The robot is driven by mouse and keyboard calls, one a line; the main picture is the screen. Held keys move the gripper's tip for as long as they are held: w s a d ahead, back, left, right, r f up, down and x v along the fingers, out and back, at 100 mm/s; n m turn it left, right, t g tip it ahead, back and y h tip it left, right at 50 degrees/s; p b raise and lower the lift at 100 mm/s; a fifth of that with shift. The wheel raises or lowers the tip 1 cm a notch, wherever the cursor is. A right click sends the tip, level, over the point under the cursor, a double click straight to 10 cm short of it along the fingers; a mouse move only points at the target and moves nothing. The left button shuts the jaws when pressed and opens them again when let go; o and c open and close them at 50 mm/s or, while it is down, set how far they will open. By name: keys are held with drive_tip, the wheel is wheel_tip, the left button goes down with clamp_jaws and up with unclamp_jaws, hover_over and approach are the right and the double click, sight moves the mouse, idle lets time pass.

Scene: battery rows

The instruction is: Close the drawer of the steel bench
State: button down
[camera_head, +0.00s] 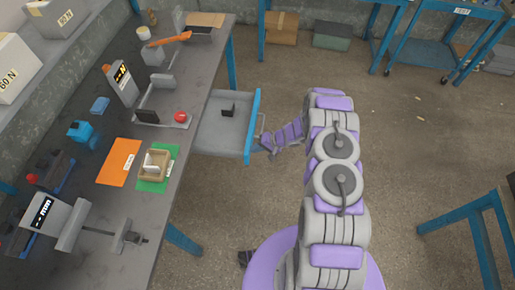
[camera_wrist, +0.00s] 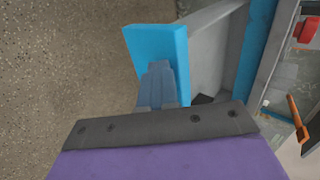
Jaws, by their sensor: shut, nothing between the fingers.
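The steel bench (camera_head: 195,75) has a dark grey top and blue legs. Its drawer (camera_head: 250,140) stands open, pulled out to the right, with a grey inside and a blue front. A small black item (camera_head: 228,111) lies in the drawer. My gripper (camera_head: 267,143) is at the outer side of the drawer front, near its handle. In the wrist view, the shut fingers (camera_wrist: 157,82) overlap the blue drawer front (camera_wrist: 155,42). I cannot tell whether they touch it. Part of the drawer inside is hidden behind my wrist there.
The bench top holds an orange sheet (camera_head: 118,161), a tan tray (camera_head: 153,170) on a green mat, a red knob (camera_head: 181,117) and several tools. A blue-legged table (camera_head: 470,215) stands at right.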

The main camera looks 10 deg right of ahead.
drive_tip(key=w+a, duration=0.2)
drive_tip(key=a, duration=0.5)
drive_tip(key=w+a+b, duration=0.1)
drive_tip(key=w+a, duration=0.1)
drive_tip(key=a, duration=0.5)
drive_tip(key=w+a+b, duration=0.1)
drive_tip(key=w+a, duration=0.2)
drive_tip(key=a, duration=0.5)
drive_tip(key=shift+w, duration=0.1)
drive_tip(key=shift+w+a+r, duration=0.1)
drive_tip(key=shift+w+a, duration=0.1)
drive_tip(key=shift+a, duration=0.35)
drive_tip(key=shift+a+r, duration=0.1)
